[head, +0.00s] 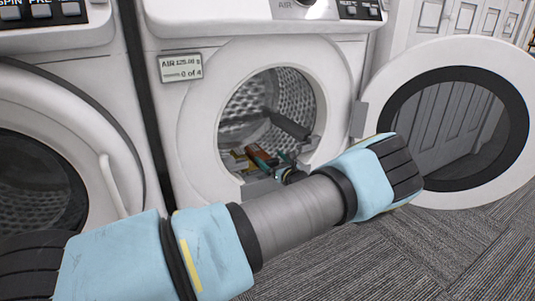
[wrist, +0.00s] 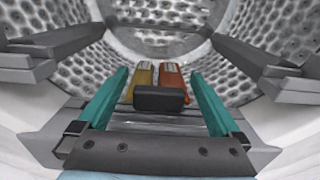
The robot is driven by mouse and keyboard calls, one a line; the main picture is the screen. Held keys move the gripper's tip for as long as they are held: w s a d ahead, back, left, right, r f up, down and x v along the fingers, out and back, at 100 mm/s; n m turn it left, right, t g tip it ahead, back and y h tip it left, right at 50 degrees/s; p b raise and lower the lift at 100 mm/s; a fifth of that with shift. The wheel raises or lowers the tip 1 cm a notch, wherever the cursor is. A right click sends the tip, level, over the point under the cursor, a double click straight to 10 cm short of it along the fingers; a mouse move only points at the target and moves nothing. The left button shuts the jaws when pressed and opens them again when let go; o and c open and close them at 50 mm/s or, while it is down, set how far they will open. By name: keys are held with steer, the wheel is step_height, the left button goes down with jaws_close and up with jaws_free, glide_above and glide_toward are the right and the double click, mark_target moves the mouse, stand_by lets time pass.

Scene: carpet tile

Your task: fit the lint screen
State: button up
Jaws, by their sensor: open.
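The open dryer (head: 187,110) stands in the middle of the head view, and my arm reaches to its round opening. My gripper (wrist: 160,92) is open, its two teal fingers pointing into the perforated drum. In the wrist view a dark block (wrist: 159,99) lies between the fingers, with gaps on both sides. A yellow piece (wrist: 144,78) and an orange-red piece (wrist: 172,78) lie side by side just behind it. I cannot tell for sure which of these is the lint screen. A pale, clear-looking strip (wrist: 158,122) crosses in front of the block. My wrist hides part of the opening in the head view.
Dark ledges stick out in the drum at the left (wrist: 40,50) and right (wrist: 265,65) of the wrist view. The dryer's round door (head: 500,70) hangs open at the right. A second machine (head: 75,120) stands at the left. Carpet (head: 430,240) is clear at the lower right.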

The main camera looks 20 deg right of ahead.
steer(key=s+p, duration=0.1)
steer(key=s, duration=0.6)
steer(key=shift+s+d+r+p, duration=0.15)
steer(key=shift+s+d+p, duration=0.15)
steer(key=shift+p, duration=0.1)
